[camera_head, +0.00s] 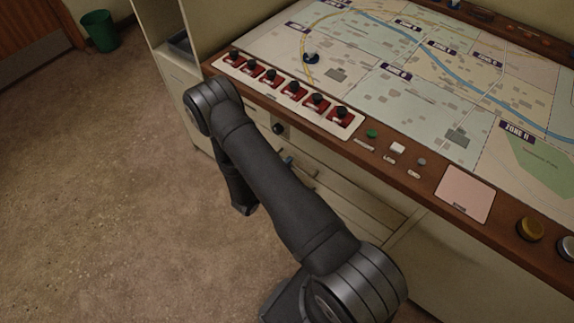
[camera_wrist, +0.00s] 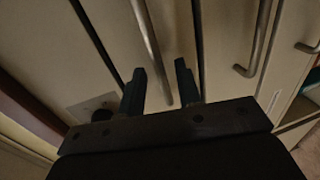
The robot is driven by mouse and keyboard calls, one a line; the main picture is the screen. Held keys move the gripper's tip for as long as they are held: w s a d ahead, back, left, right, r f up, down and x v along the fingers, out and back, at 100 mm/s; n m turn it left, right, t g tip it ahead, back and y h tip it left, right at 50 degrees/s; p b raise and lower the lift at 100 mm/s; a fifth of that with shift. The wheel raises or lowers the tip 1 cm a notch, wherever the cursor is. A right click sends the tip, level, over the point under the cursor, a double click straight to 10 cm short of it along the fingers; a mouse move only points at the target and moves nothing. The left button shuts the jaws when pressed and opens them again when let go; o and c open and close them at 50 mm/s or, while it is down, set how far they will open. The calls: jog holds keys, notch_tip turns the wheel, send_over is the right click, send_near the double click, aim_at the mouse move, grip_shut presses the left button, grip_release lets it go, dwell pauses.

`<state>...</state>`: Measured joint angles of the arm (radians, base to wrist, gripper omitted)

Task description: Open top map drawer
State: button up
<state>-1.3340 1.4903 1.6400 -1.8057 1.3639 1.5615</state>
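The cream drawer fronts show below the console top in the wrist view. The front nearest the wooden edge, seemingly the top map drawer (camera_wrist: 172,25), has a long metal bar handle (camera_wrist: 148,40). My gripper (camera_wrist: 160,85) is open, with one dark finger on each side of this handle. The handle runs between the fingers with gaps visible; I cannot tell whether either finger touches it. Thin dark seams border the front, and it looks shut. In the head view my forearm hides most of the gripper and drawer fronts.
A second bar handle (camera_wrist: 250,65) is on the neighbouring front, with another handle (camera_wrist: 307,48) beyond. A black knob (camera_wrist: 103,114) sits near the wooden edge (camera_wrist: 28,112). The map console (camera_head: 440,105) overhangs the drawers; red switches (camera_head: 293,88) line its edge.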

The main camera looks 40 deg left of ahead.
jog(key=shift+w+f, duration=0.1)
jog(key=shift+w, duration=0.35)
grip_shut()
jog(key=shift+s, duration=0.1)
jog(key=f+v, duration=0.2)
jog(key=v, duration=0.9)
jog(key=s+f+v, duration=0.1)
jog(key=f+v, duration=0.1)
jog(key=v, duration=1)
jog(key=shift+f, duration=0.4)
grip_release()
